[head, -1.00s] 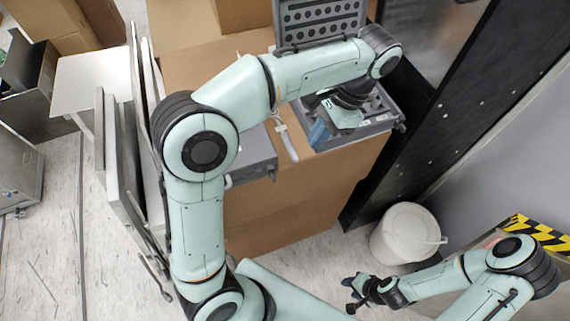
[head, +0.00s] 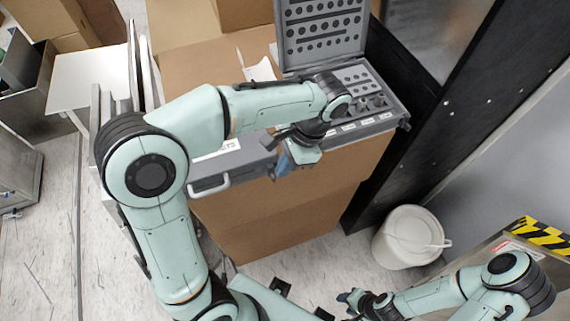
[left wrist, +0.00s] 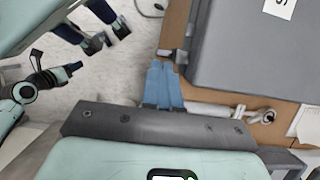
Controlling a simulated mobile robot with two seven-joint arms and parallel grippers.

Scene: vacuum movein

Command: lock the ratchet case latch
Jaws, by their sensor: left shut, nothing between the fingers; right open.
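A closed grey case (head: 232,166) with a white label and a front handle (head: 211,186) lies on a cardboard box. Its lid and edge also show in the left wrist view (left wrist: 248,55). A small dark fitting, perhaps a latch (left wrist: 175,54), sits at the case's edge. My left gripper (head: 281,166) is shut and empty at the case's right front end, its blue fingertips (left wrist: 163,66) close to that fitting. I cannot tell whether they touch. Whether the latch is locked is not clear. My right gripper (head: 352,298) is low at the front, away from the case, and open.
An open grey case with a perforated lid (head: 322,28) and sockets in its base (head: 385,103) stands right of my left gripper. The cardboard box (head: 285,221) carries both cases. A pale rod-like tool (left wrist: 225,111) lies beside my fingers. A white bucket (head: 408,239) stands on the floor.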

